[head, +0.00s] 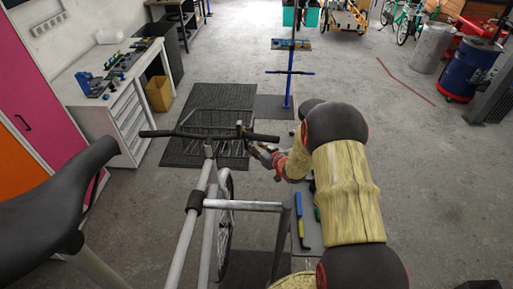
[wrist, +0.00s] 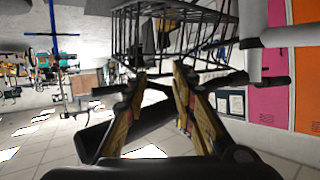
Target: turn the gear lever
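The bike's handlebar (head: 205,137) crosses the middle of the head view, with a black grip at each end. A small dark and yellowish fitting (head: 241,129), apparently the gear lever, sits just inside the right grip (head: 263,138). My gripper (head: 256,150) is just below that grip, close to the fitting. In the wrist view my gripper (wrist: 160,74) has its two yellow fingers apart, with the dark handlebar showing near the fingertips. The lever is not clear there, and I cannot tell whether a finger touches it.
A black wire basket (head: 213,122) is ahead of the handlebar. The saddle (head: 50,205) and frame tubes fill the lower left. A workbench (head: 125,100) stands left, a blue repair stand (head: 288,90) ahead. A tray with tools (head: 303,235) lies below my arm.

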